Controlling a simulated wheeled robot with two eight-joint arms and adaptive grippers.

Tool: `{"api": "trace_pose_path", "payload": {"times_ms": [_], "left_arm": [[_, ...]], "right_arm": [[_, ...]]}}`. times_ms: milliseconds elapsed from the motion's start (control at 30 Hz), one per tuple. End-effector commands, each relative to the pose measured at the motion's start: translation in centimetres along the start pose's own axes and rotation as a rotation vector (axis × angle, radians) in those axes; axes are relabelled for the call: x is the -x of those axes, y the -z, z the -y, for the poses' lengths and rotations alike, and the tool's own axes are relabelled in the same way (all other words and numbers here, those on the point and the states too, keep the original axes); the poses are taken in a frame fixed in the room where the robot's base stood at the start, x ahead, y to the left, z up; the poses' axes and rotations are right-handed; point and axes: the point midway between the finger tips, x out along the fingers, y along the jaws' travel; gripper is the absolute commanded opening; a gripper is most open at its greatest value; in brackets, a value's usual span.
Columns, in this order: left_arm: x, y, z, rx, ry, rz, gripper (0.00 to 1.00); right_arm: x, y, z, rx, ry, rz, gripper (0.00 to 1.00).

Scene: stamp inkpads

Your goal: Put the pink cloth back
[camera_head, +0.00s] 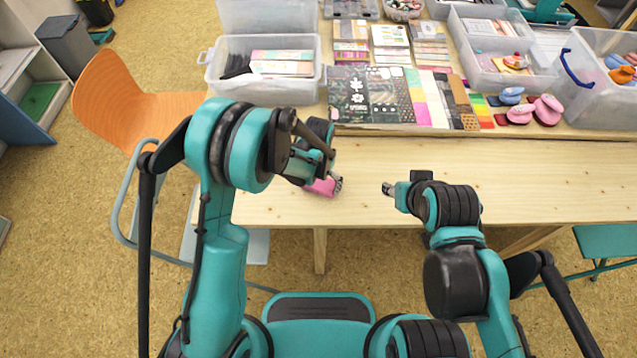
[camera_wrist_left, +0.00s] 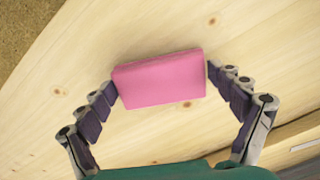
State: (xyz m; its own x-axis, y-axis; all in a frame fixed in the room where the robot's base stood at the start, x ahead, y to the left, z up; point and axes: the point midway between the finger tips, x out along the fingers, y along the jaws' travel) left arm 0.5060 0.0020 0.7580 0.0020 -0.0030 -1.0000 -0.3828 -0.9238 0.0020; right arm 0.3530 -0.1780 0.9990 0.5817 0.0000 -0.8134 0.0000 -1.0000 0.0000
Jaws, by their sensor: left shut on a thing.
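The pink cloth (camera_wrist_left: 160,80) looks like a folded, flat-faced block in the left wrist view. My left gripper (camera_wrist_left: 160,83) is shut on it, with one finger against each short end. In the head view, the pink cloth (camera_head: 321,188) shows partly below my left gripper (camera_head: 328,180), near the table's front edge at left. The arm hides the rest of it. I cannot tell whether it touches the tabletop. My right gripper (camera_head: 388,189) is over the table to the right, apart from the cloth. It is too small to tell whether its fingers are open.
The wooden table (camera_head: 540,190) is clear along its front. Behind are patterned paper sheets (camera_head: 375,97), red and pink inkpads (camera_head: 541,108), a clear bin of papers (camera_head: 262,90) and a clear bin at right (camera_head: 590,98). An orange chair (camera_head: 120,100) stands at left.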

Motion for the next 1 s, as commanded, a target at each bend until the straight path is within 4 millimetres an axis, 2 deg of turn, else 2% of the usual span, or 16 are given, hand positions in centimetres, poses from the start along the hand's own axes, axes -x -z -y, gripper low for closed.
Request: {"api": "trace_pose_path", "payload": {"times_ms": [133,167,200,633,767,1000], "left_arm": [[-0.4,0.0,0.0,0.0,0.0,0.0,0.65],[-0.4,0.0,0.0,0.0,0.0,0.0,0.95],[-0.3,0.0,0.0,0.0,0.0,0.0,1.0],[0.3,0.0,0.0,0.0,0.0,0.0,1.0],[2.5,0.0,0.0,0.0,0.0,0.0,1.0],[8.0,0.0,0.0,0.0,0.0,0.0,1.0]], "right_arm": [[-0.3,-0.2,0.0,0.0,0.0,0.0,0.4],[-0.3,-0.2,0.0,0.0,0.0,0.0,0.4],[-0.3,-0.2,0.0,0.0,0.0,0.0,0.4],[0.2,0.2,0.0,0.0,0.0,0.0,0.4],[0.9,0.7,0.0,0.0,0.0,0.0,0.4],[2.6,1.9,0.0,0.0,0.0,0.0,0.4]]}}
